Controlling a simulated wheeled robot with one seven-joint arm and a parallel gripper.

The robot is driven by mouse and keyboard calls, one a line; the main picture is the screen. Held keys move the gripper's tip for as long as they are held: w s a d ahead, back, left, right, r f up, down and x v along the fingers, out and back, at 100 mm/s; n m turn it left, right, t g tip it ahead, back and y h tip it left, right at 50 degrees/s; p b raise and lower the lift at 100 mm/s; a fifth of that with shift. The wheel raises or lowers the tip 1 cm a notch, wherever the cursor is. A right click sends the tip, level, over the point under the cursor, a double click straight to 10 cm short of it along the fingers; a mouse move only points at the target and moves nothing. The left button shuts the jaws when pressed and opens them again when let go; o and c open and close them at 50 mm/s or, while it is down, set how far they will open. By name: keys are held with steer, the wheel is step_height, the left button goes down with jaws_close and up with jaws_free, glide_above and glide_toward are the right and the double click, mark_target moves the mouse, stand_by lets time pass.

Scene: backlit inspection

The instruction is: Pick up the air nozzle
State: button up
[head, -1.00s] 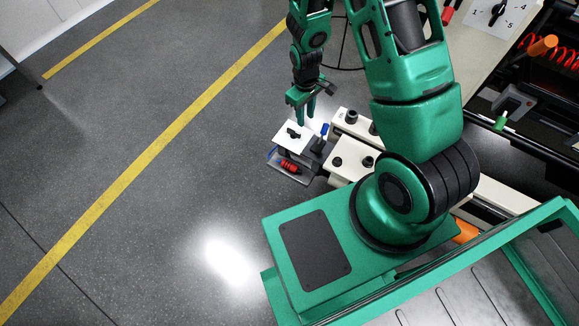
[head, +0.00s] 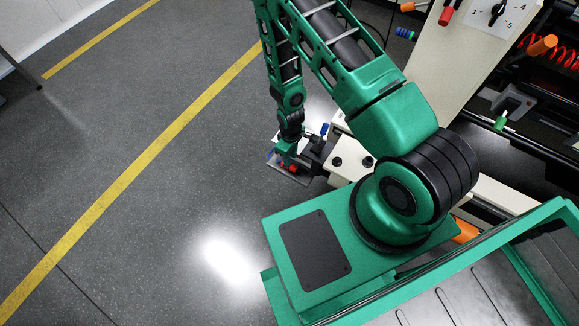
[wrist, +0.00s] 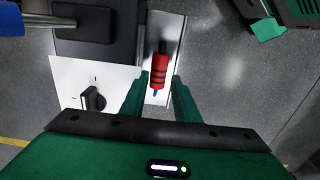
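The air nozzle, as I take it, is a small red piece (wrist: 159,72) with black bands, a black tip and a bit of blue at its near end. It lies on a narrow light metal strip (wrist: 170,30) in the wrist view. My gripper (wrist: 160,84) is open, with one green finger on each side of the red piece and a visible gap on both sides. I cannot tell how far the fingertips are above it. In the head view my gripper (head: 285,158) is low over the small tray, and the red piece (head: 293,168) is partly hidden by it.
A white plate with a black knob (wrist: 93,98) is left of the fingers in the wrist view, beside a dark block (wrist: 95,25). A blue cylinder (wrist: 30,20) is at upper left. A cream bench with black knobs (head: 345,172) stands right of the tray. Floor left is clear.

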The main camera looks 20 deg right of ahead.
mark_target(292, 167)
steer(key=shift+w+f, duration=0.15)
steer(key=shift+f, duration=2.7)
jaws_close()
